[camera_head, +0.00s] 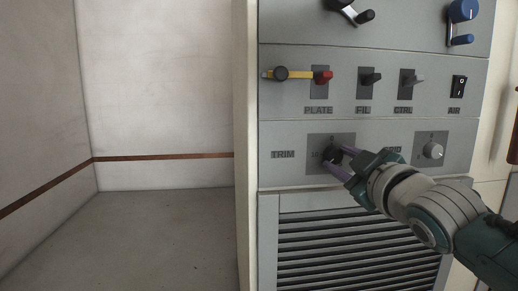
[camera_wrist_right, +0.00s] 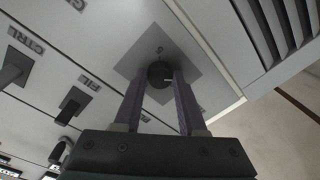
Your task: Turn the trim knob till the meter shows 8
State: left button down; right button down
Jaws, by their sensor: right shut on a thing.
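The dark round trim knob (camera_head: 331,155) sits on a darker grey square plate (camera_head: 318,141) right of the label TRIM (camera_head: 283,154). My right gripper (camera_head: 338,162) reaches it from the lower right and is shut on it. In the right wrist view, the purple fingers (camera_wrist_right: 161,90) stand on either side of the trim knob (camera_wrist_right: 160,74), with a light mark on its face. The gripper hides part of the knob and its scale in the head view. I see no meter in either view. My left gripper is not in view.
The lighter GRID knob (camera_head: 433,151) is right of my gripper. Above are the PLATE (camera_head: 321,78), FIL (camera_head: 370,80) and CTRL (camera_head: 410,80) levers and the AIR switch (camera_head: 459,87). A louvred vent (camera_head: 350,250) lies below. The bay at left is empty.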

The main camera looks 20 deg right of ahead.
jog(key=shift+n+p, duration=0.4)
jog(key=shift+n, duration=0.4)
jog(key=shift+c, duration=2.4)
grip_release()
jog(key=shift+s, duration=0.1)
jog(key=shift+s+a+p, duration=0.1)
jog(key=shift+s+p, duration=0.2)
jog(key=shift+s, duration=0.05)
jog(key=s+a+p, duration=0.1)
jog(key=s+p, duration=0.1)
jog(key=s, duration=0.7)
jog(key=shift+a+r, duration=0.15)
jog(key=shift+a, duration=0.15)
jog(key=shift+w, duration=0.1)
